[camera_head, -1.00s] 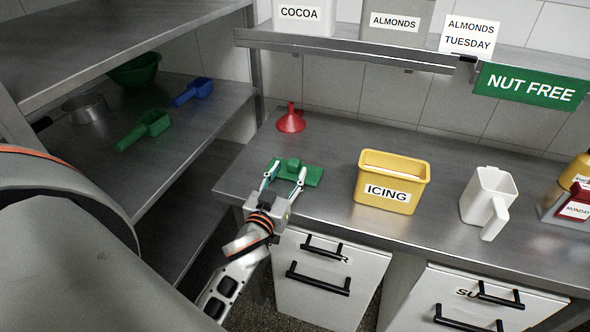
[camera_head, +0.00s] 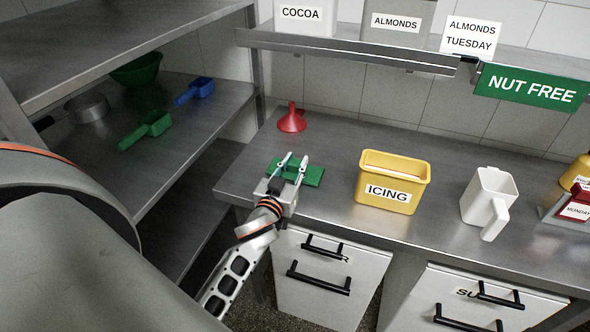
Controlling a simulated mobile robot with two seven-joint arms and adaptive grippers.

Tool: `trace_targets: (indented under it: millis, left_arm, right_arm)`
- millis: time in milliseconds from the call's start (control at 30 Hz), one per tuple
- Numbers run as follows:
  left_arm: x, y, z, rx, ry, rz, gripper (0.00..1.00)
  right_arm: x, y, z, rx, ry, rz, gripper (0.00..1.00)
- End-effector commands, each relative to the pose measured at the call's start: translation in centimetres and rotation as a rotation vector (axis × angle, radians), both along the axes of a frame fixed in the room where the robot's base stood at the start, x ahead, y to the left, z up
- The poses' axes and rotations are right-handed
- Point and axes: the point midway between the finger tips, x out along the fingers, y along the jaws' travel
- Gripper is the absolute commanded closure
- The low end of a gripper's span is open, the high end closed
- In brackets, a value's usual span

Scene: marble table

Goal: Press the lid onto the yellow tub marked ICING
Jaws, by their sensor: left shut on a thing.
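The yellow tub marked ICING (camera_head: 372,204) stands upright on the steel counter with its top uncovered. A flat green lid (camera_head: 313,176) with a raised grip lies on the counter to the left of the tub, apart from it. My left gripper (camera_head: 294,161) is over the lid, shut on its raised grip; the fingers and palm hide the grip and part of the lid's left side. The lid appears flat on the counter. My right gripper is not in view.
A red funnel (camera_head: 291,120) stands behind the lid. A white jug (camera_head: 488,200) stands right of the tub, with a red MONDAY item (camera_head: 574,206) farther right. Counter space between lid and tub is clear. A shelf (camera_head: 350,50) with labelled bins overhangs the back.

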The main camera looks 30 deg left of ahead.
Motion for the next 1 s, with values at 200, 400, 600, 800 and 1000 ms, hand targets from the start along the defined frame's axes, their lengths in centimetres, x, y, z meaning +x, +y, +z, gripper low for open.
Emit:
trace_targets:
  millis: [200, 400, 600, 800, 1000]
  left_arm:
    - [0.0, 0.0, 0.5, 0.000, -0.001, 0.000, 0.98]
    - [0.0, 0.0, 2.5, 0.000, -0.004, -0.001, 0.98]
    - [0.0, 0.0, 6.2, 0.001, -0.005, -0.001, 0.98]
    - [0.0, 0.0, 11.0, 0.001, -0.006, 0.000, 0.98]
    - [0.0, 0.0, 15.8, -0.001, -0.006, 0.000, 0.98]
  right_arm:
    - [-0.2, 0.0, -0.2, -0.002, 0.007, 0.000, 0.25]
    - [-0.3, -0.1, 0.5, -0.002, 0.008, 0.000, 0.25]
    - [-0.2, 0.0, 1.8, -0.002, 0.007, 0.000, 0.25]
    - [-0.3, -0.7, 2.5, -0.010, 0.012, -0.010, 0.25]
    - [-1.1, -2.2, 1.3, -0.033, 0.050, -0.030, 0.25]
